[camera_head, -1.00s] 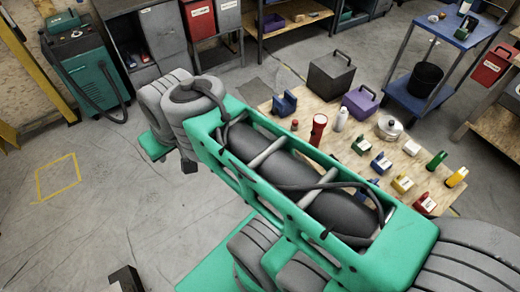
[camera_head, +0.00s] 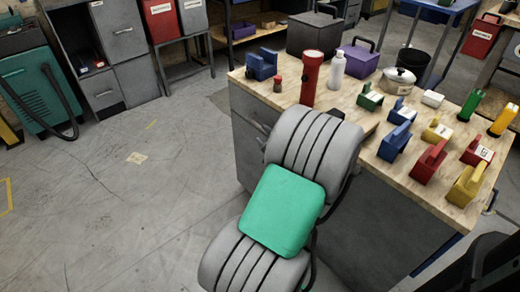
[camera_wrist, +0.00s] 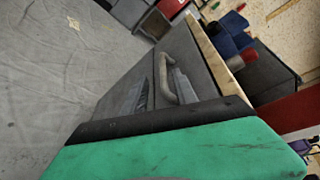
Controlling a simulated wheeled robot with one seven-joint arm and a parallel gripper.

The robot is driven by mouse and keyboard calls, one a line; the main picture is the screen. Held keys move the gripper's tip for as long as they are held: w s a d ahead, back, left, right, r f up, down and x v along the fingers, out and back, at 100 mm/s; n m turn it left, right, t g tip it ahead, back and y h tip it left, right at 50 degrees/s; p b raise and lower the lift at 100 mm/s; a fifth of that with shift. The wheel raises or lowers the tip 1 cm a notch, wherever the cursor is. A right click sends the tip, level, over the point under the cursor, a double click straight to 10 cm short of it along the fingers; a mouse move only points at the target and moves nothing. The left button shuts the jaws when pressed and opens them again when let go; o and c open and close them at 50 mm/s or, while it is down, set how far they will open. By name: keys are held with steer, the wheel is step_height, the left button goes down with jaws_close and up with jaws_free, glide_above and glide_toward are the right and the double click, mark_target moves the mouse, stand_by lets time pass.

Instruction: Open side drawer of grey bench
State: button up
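The grey bench has a pale wooden top (camera_head: 345,97) and stands in the middle right of the head view. Grey drawer fronts (camera_head: 246,150) show on its left side, partly hidden by my arm. In the wrist view a grey drawer front (camera_wrist: 196,62) fills the middle, with a curved grey handle (camera_wrist: 164,80) on it. I see no clear gap around the drawer front. A green part with a black edge, likely my gripper (camera_wrist: 170,135), crosses the wrist view just in front of the handle, apparently apart from it.
Coloured blocks, a red cylinder (camera_head: 312,78), a white bottle (camera_head: 337,72) and a lidded pot (camera_head: 398,80) stand on the bench top. Grey cabinets (camera_head: 118,50) and a green machine (camera_head: 38,95) line the back left. The floor (camera_head: 120,210) left of the bench is clear.

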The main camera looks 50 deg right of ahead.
mark_target(262, 130)
steer(key=shift+m+h, duration=0.3)
steer(key=x, duration=0.2)
steer(key=b+x, duration=0.1)
steer(key=x, duration=0.2)
steer(key=d+x, duration=0.1)
steer(key=x, duration=0.1)
steer(key=shift+s+d+f+b, duration=0.15)
steer(key=shift+f+b, duration=0.2)
jaws_close()
stand_by(0.8)
